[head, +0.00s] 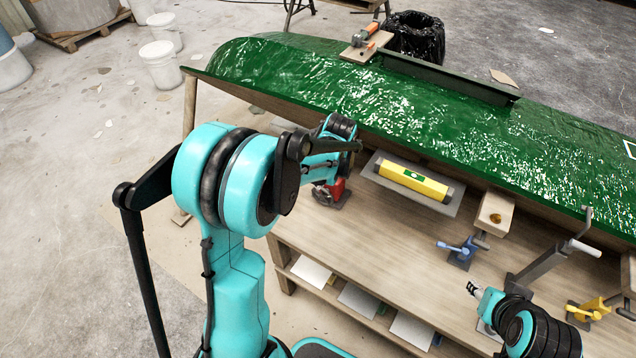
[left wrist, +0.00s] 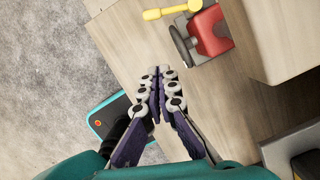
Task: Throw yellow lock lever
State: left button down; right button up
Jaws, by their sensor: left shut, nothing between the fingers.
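In the left wrist view, a yellow lever (left wrist: 172,10) with a rounded knob end lies at the top beside a red block (left wrist: 211,31) with a dark grey ring-like part. My left gripper (left wrist: 161,70) is shut and empty, below and left of the red block and apart from it. In the head view, a red fixture (head: 336,188) shows partly behind my left arm, and the left fingers are hidden there. A yellow clamp-like piece (head: 590,309) stands at the bottom right. My right gripper (head: 473,290) is left of it; its finger opening is too small to tell.
A green hull mould (head: 300,85) lies along the back of the wooden bench (head: 390,250). A yellow block (head: 413,181) sits on a grey tray, with a blue clamp (head: 458,250) and a grey crank-like bar (head: 540,265) to its right. Bare bench lies between.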

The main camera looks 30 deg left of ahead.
pick_arm(q)
jog(key=w+a+f+b, duration=0.2)
jog(key=a+f+b, duration=0.1)
jog(key=a+f, duration=0.2)
jog(key=shift+x, duration=0.95)
